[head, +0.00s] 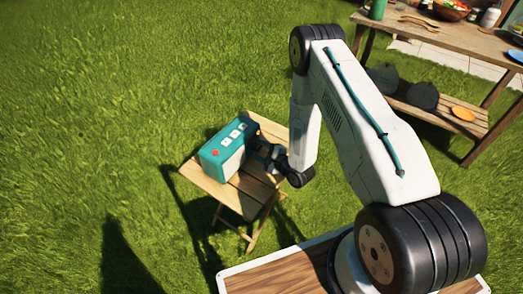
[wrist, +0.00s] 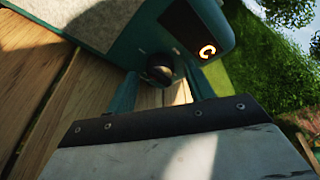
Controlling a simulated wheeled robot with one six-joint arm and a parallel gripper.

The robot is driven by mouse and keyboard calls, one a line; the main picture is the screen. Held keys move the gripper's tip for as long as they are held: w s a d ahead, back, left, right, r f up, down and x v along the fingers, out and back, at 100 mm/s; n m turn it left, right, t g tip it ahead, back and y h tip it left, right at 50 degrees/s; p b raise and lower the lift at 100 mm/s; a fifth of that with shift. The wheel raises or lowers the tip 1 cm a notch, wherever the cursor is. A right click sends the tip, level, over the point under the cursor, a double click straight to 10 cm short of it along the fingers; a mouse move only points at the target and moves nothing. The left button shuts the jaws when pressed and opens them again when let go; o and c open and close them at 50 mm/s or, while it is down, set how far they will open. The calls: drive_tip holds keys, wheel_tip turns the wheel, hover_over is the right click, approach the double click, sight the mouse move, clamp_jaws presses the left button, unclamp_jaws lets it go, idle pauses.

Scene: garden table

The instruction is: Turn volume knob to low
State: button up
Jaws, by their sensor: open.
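A teal radio (head: 221,150) with a pale front stands on a small wooden folding table (head: 246,200); its top carries white buttons and a red one. In the wrist view the radio's pale panel (wrist: 75,18) fills the upper left, with a dark display (wrist: 197,30) showing a lit orange character. The round black volume knob (wrist: 159,70) is below and left of the display. My gripper (wrist: 161,80) is open, its teal fingers on either side of the knob. I cannot tell whether they touch it. In the head view my gripper (head: 264,155) is at the radio's right side, and the knob is hidden.
A larger wooden table (head: 450,38) at the upper right holds a bowl (head: 452,9), a green container (head: 377,9) and wooden utensils. Open grass surrounds the small table.

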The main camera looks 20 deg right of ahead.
drive_tip(key=shift+w, duration=0.1)
drive_tip(key=c, duration=1)
drive_tip(key=shift+n, duration=0.3)
drive_tip(key=shift+a+f+n+t+h, duration=0.15)
drive_tip(key=shift+n+t+h, duration=0.15)
drive_tip(key=shift+n+t, duration=0.5)
drive_tip(key=shift+f+n+t, duration=0.15)
drive_tip(key=shift+n+t, duration=0.25)
drive_tip(key=shift+n, duration=1.8)
drive_tip(key=o, duration=1)
